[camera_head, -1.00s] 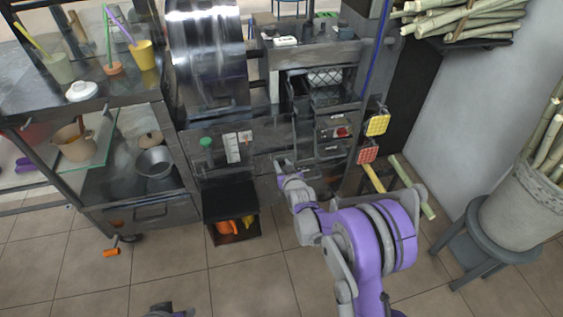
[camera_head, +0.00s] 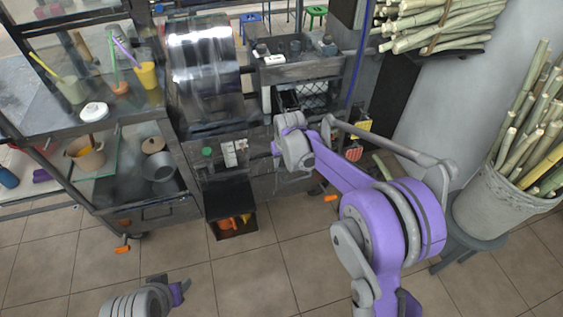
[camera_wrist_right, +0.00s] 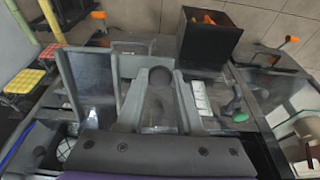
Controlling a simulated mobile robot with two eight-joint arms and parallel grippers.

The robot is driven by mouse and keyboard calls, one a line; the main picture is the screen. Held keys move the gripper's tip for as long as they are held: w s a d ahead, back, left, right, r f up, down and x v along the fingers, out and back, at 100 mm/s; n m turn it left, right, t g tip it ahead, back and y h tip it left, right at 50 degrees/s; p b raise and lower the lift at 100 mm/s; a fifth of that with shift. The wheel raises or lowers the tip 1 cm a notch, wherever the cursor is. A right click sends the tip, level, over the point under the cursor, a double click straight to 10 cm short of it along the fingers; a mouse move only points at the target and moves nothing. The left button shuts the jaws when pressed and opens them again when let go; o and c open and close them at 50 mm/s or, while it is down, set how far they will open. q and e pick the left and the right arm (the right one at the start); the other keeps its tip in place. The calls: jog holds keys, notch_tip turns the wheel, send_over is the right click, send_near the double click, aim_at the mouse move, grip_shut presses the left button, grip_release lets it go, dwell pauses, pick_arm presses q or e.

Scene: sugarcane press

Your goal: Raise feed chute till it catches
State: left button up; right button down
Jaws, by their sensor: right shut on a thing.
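The sugarcane press (camera_head: 205,75) stands in the middle of the head view, with its big shiny drum. My right gripper (camera_head: 277,150) is at the press front, right of the white switch panel. In the right wrist view, its grey fingers (camera_wrist_right: 160,78) close around a small dark rounded part, which I take to be the feed chute's grip; the fingers hide most of it. A grey-framed dark panel (camera_wrist_right: 92,80) stands beside the fingers and may be part of the chute. I cannot tell whether a catch holds it. My left gripper (camera_head: 180,290) is low at the bottom left, away from the press.
A dark open bin (camera_head: 232,208) with orange and yellow things is below the press. A cart (camera_head: 150,213) with cups and pots stands left. Sugarcane fills a basket (camera_head: 505,210) on a stool at right. Red and yellow pads (camera_head: 354,152) are close beside my right arm. The tiled floor in front is clear.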

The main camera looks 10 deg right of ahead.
notch_tip(320, 180, up, 4)
jog(key=shift+w+f+g+p, duration=0.1)
jog(key=shift+g+p, duration=0.5)
jog(key=shift+p, duration=0.1)
pick_arm(q)
jog(key=shift+w+r+p, duration=0.15)
jog(key=shift+w+r, duration=0.05)
jog(key=shift+r, duration=0.6)
jog(key=shift+w+r+p, duration=0.15)
jog(key=shift+r, duration=0.6)
pick_arm(e)
jog(key=shift+r, duration=0.8)
jog(key=c, duration=0.6)
grip_release()
jog(key=shift+w, duration=0.1)
jog(key=shift+o, duration=0.2)
jog(key=shift+r, duration=0.1)
pick_arm(q)
jog(key=shift+w+r, duration=0.1)
jog(key=shift+r, duration=0.15)
pick_arm(e)
notch_tip(320, 180, up, 10)
jog(key=s, duration=0.2)
jog(key=shift+r, duration=0.25)
